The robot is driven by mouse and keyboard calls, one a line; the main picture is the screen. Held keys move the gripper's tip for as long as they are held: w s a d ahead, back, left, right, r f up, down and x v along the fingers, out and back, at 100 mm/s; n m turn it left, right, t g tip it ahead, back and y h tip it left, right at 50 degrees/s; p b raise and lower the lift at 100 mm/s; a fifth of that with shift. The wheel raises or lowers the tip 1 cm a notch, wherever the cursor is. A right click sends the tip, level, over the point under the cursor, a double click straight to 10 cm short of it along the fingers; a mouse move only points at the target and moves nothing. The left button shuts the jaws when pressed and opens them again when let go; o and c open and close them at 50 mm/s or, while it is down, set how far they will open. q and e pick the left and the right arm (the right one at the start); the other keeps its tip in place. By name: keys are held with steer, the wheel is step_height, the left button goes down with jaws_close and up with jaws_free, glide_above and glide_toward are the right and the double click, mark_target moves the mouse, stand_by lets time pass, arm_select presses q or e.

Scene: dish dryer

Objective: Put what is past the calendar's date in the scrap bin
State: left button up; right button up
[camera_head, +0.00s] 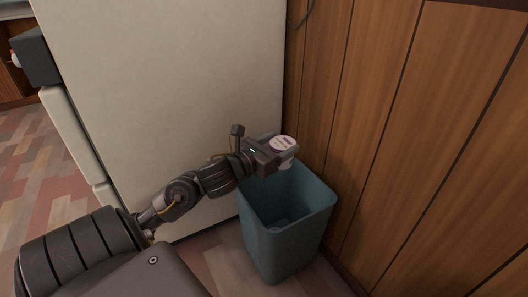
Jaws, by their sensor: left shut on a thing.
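My left gripper (278,158) is shut on a small white tub (284,144) with a purple-marked round lid. It holds the tub upright above the back part of the scrap bin (289,240), a blue-grey, open-topped bin on the floor. The print on the tub's lid is too small to read. No calendar is in view. My right gripper is not in view.
A large cream cabinet (170,80), like a fridge, stands behind and left of the bin. A brown wood-panelled wall (420,140) rises close on the bin's right. Open tiled floor (40,160) shows at the far left.

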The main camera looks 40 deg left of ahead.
arm_select(q)
steer(key=shift+a+f, duration=0.1)
steer(key=shift+f, duration=0.15)
steer(key=shift+f+b, duration=0.4)
steer(key=shift+f, duration=0.1)
step_height(320, 180, down, 5)
steer(key=b, duration=0.4)
steer(key=o, duration=1.1)
steer(key=shift+o, duration=0.2)
